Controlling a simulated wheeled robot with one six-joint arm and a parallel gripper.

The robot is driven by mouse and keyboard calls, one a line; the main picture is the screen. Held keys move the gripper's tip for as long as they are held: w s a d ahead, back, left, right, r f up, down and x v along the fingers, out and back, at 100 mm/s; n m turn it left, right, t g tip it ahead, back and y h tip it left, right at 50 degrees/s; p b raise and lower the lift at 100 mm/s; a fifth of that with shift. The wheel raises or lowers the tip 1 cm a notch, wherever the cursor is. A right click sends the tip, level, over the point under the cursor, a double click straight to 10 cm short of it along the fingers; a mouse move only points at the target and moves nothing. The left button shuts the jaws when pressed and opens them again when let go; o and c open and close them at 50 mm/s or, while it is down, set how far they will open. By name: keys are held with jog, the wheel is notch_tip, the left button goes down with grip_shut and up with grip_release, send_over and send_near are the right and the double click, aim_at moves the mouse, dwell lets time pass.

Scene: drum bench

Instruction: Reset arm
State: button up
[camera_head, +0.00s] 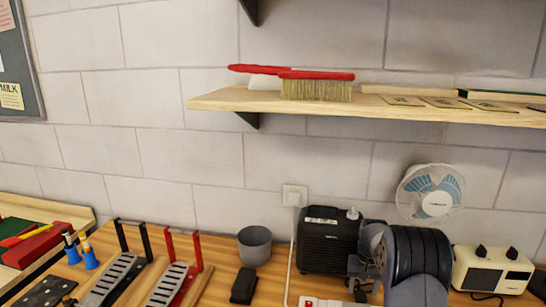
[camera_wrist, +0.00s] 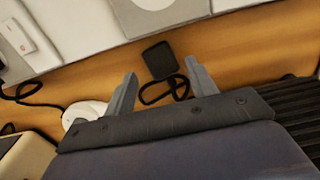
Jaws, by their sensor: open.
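My gripper (camera_wrist: 160,67) shows in the wrist view with its two grey fingers spread apart and nothing between them. Beyond the fingers lie a small dark square item (camera_wrist: 158,60) and a looped black cable on the wooden surface. In the head view my dark arm is at the lower right, in front of the bench things. My gripper's fingers cannot be made out there.
A black box (camera_head: 328,240), a desk fan (camera_head: 432,192) and a cream radio (camera_head: 492,270) crowd the right. A grey cup (camera_head: 255,245) and black block (camera_head: 244,286) stand further left. A shelf (camera_head: 215,100) above holds a red-handled brush (camera_head: 317,88).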

notch_tip(320, 180, down, 2)
jog(key=shift+f+b, duration=0.25)
jog(key=shift+b, duration=0.2)
jog(key=shift+r, duration=0.25)
jog(key=shift+f, duration=0.1)
